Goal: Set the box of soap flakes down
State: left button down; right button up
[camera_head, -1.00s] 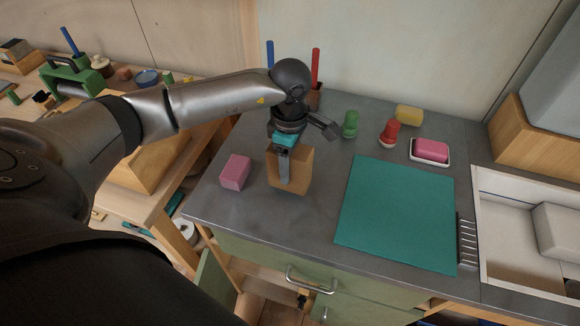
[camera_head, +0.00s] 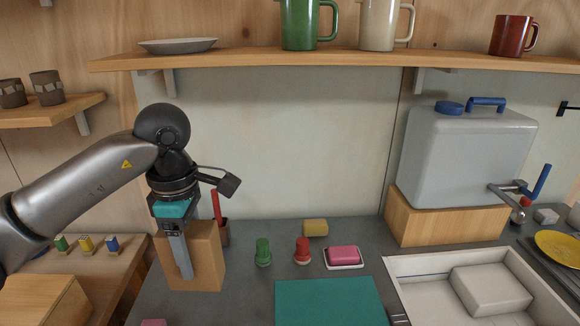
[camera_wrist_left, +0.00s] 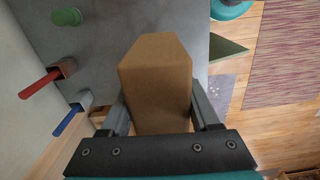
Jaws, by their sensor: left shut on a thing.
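A plain brown box (camera_head: 205,258), which I take to be the box of soap flakes, is upright in my left gripper (camera_head: 188,262). One finger lies along its near face; the other is hidden behind it in the head view. In the left wrist view the box (camera_wrist_left: 157,80) sits between both fingers (camera_wrist_left: 160,115). The box is over the left part of the grey counter (camera_head: 240,290); I cannot tell whether its base touches the counter. My right gripper is not in view.
Right of the box stand a green shaker (camera_head: 263,252) and a red one (camera_head: 303,251). A yellow sponge (camera_head: 315,228), pink soap (camera_head: 344,254) and teal mat (camera_head: 330,302) lie further right. A shelf (camera_head: 330,58) hangs above.

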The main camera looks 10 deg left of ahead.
pick_arm(q)
jog(key=shift+s+d+f+m, duration=0.15)
jog(key=shift+d+f+m, duration=0.2)
jog(key=shift+m, duration=0.45)
jog(key=s+d+f+m+b, duration=0.4)
jog(key=d+m, duration=0.3)
jog(key=m, duration=1.1)
jog(key=shift+s+d+f, duration=0.2)
jog(key=shift+s+f, duration=0.45)
jog(key=shift+f, duration=0.15)
